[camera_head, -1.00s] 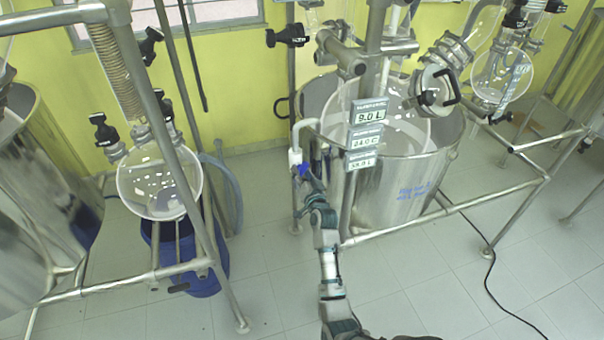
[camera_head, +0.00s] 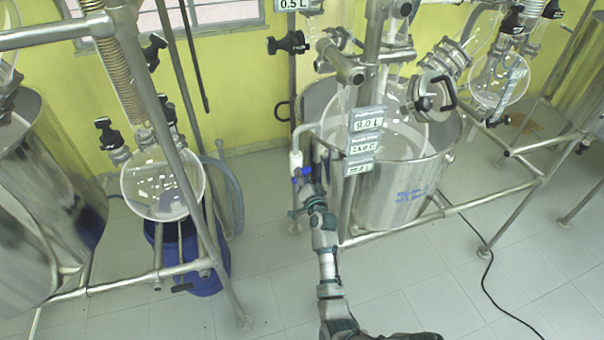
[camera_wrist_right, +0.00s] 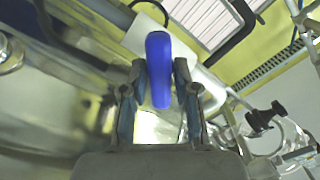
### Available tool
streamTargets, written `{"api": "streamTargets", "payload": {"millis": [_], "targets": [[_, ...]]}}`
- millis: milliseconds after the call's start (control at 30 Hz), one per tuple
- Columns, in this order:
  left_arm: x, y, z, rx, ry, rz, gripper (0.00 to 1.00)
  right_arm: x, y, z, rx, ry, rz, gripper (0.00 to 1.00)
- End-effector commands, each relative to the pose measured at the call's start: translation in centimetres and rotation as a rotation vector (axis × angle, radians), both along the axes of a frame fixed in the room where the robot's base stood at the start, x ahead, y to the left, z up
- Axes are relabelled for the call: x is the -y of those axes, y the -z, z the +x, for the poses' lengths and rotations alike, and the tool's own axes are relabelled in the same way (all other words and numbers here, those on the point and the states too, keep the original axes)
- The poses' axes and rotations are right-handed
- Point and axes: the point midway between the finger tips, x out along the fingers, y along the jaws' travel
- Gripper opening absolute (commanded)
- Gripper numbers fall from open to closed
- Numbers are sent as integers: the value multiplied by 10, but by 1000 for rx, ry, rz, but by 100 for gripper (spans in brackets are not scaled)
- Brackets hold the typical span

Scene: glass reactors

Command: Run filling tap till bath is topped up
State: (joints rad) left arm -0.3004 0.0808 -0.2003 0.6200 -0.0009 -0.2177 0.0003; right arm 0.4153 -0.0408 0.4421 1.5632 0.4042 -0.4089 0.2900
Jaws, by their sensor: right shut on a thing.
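The filling tap (camera_head: 296,157) is a white fitting with a blue handle (camera_head: 301,172), on a pipe at the left rim of the steel bath (camera_head: 400,198). A round glass vessel sits inside the bath; the water level is hard to make out. My right gripper (camera_head: 309,182) reaches up to the tap. In the right wrist view, the blue handle (camera_wrist_right: 158,68) lies between the two fingers of the right gripper (camera_wrist_right: 159,85), which is shut on it. Display labels (camera_head: 367,120) on the bath's post read 9.0 L on top; the lower two are blurred. My left gripper is out of view.
A steel frame (camera_head: 470,211) surrounds the bath. At the left stand another glass flask (camera_head: 162,186), a blue container (camera_head: 203,277) and a large steel vessel (camera_head: 40,180). A black cable (camera_head: 487,285) lies on the tiled floor at right. The front floor is mostly clear.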

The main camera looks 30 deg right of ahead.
Motion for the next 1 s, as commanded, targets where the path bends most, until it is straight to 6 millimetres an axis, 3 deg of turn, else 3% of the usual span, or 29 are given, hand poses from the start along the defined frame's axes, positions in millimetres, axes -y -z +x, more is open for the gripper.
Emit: {"api": "streamTargets", "payload": {"millis": [200, 600, 1000], "targets": [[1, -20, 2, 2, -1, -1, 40, 1, -1, -1, 46, 2, 201, 0], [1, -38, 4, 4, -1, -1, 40, 2, 2, -1, 123, 4, 521, 0], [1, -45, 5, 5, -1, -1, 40, 2, 5, -1, 160, 4, 678, 0]]}}
